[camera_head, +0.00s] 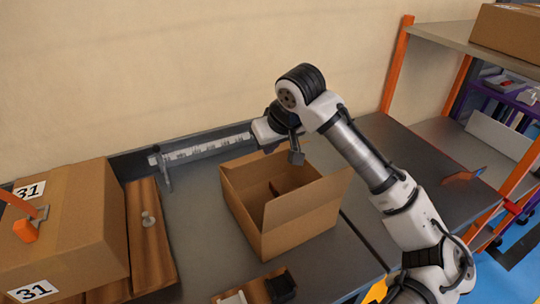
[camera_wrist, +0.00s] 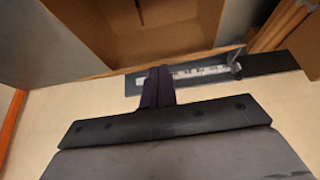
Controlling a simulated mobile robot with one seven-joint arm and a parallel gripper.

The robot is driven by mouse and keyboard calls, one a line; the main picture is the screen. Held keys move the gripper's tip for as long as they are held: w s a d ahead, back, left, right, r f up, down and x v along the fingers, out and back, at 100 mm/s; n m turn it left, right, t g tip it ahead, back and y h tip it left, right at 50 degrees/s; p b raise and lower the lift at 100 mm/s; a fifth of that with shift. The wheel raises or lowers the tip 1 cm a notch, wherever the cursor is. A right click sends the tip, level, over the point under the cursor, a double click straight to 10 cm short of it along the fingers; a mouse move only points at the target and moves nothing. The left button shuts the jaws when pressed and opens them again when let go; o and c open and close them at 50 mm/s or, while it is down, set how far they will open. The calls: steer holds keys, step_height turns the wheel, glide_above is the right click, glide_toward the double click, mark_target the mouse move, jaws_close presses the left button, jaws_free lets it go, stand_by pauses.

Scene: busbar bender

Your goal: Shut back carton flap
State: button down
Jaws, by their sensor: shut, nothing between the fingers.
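An open brown carton (camera_head: 290,235) stands on the dark grey table, left of the arm's forearm. Its back flap (camera_head: 243,163) stands up along the far side, partly behind my gripper. A large flap (camera_head: 310,203) on the near right side also stands up. My gripper (camera_head: 296,157) is above the carton's far rim, shut and empty. In the wrist view my gripper's dark fingers (camera_wrist: 158,86) are together, close to a brown carton edge (camera_wrist: 190,58). The carton's inside (camera_wrist: 165,25) shows beyond it. I cannot tell whether the fingers touch the flap.
A measuring rail (camera_head: 205,148) runs along the wall behind the carton. A big carton marked 31 (camera_head: 70,235) and a wooden board (camera_head: 150,240) stand at the left. Small dark items (camera_head: 281,287) lie in front. An orange-posted shelf (camera_head: 440,36) is at the right.

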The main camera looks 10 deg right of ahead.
steer(key=shift+s+d+f+t+b, duration=0.3)
steer(key=shift+s+f+b, duration=0.1)
steer(key=shift+s+f, duration=0.3)
steer(key=shift+w, duration=0.1)
